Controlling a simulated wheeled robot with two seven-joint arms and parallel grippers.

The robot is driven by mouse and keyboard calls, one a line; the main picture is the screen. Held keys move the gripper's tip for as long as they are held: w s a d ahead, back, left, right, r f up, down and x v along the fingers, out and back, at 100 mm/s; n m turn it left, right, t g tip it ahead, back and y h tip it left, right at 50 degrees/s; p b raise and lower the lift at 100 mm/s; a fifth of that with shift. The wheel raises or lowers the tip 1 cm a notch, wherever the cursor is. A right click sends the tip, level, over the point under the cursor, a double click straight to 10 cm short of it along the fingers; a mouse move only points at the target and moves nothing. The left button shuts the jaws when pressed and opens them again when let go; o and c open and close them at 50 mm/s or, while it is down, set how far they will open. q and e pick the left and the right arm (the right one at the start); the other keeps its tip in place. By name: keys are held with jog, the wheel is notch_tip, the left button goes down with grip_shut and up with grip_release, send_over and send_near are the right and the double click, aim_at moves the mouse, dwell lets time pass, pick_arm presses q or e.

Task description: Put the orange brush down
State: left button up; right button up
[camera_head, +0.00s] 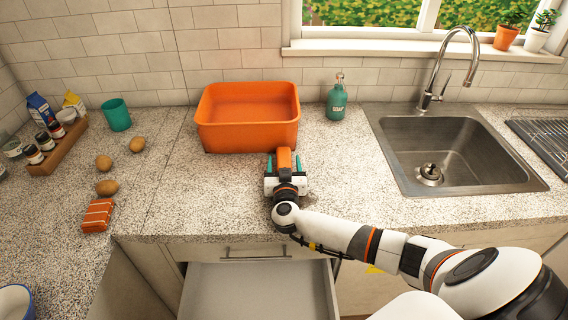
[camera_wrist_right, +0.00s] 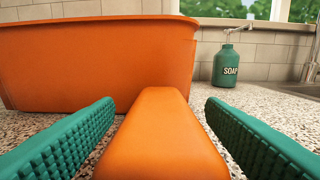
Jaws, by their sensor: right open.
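The orange brush (camera_head: 284,160) lies on the speckled counter just in front of the orange tub. In the right wrist view the brush (camera_wrist_right: 160,135) shows as a smooth orange block in the lower middle. My right gripper (camera_head: 284,163) is around the brush with its green fingers spread to either side. In the right wrist view there is a gap between each finger and the brush, so the open gripper (camera_wrist_right: 160,125) does not grip it. The brush's underside is hidden. My left gripper is in neither view.
The orange tub (camera_head: 248,118) stands right behind the brush. A green soap bottle (camera_head: 337,102) is behind to the right, and the sink (camera_head: 455,152) is farther right. An open drawer (camera_head: 258,290) juts out below the counter. Potatoes (camera_head: 107,187) lie to the left.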

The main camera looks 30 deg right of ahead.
jog(key=shift+w+d, duration=0.3)
jog(key=shift+w, duration=0.15)
jog(key=shift+s, duration=0.1)
jog(key=c, duration=1.2)
jog(key=shift+r, duration=0.1)
